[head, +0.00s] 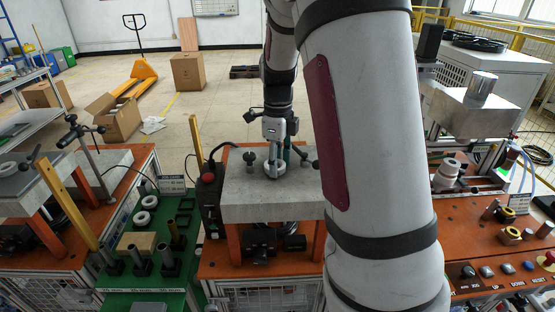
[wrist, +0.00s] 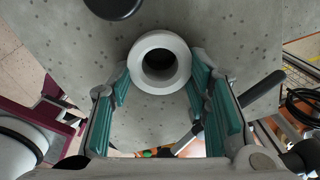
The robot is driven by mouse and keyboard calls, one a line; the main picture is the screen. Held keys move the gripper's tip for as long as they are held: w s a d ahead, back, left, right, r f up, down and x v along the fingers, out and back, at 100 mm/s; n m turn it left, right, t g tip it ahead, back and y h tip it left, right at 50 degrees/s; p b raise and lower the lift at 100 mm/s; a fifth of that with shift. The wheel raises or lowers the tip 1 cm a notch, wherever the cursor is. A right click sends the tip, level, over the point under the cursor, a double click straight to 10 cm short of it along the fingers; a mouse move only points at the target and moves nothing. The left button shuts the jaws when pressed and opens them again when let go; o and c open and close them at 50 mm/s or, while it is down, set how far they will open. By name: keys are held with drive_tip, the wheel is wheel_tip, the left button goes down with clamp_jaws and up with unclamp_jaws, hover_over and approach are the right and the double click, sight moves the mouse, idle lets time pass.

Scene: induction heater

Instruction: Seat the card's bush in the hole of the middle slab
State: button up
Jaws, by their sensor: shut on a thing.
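A pale grey ring-shaped bush (wrist: 160,87) sits between the green-padded fingers of my gripper (wrist: 160,68) in the wrist view, its round bore facing the camera. In the head view my gripper (head: 275,158) points down over the middle slab (head: 265,212), with the bush (head: 274,174) low at the slab's top. My gripper is shut on the bush. The slab (wrist: 230,40) fills the wrist view behind the bush. The slab's hole is hidden behind the bush, and I cannot tell whether the bush is in it. A small white card (head: 172,184) stands left of the slab.
A green board (head: 120,282) with several white rings (head: 150,202) and dark posts (head: 167,255) is at the left. A control box with a red button (head: 209,178) stands by the slab's left edge. Clamp arms (head: 305,158) rise near the slab. A right-hand bench (head: 480,225) carries more parts.

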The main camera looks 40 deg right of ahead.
drive_tip(key=shift+f, duration=0.15)
drive_tip(key=o, duration=1.3)
wheel_tip(320, 180, up, 12)
idle(0.4)
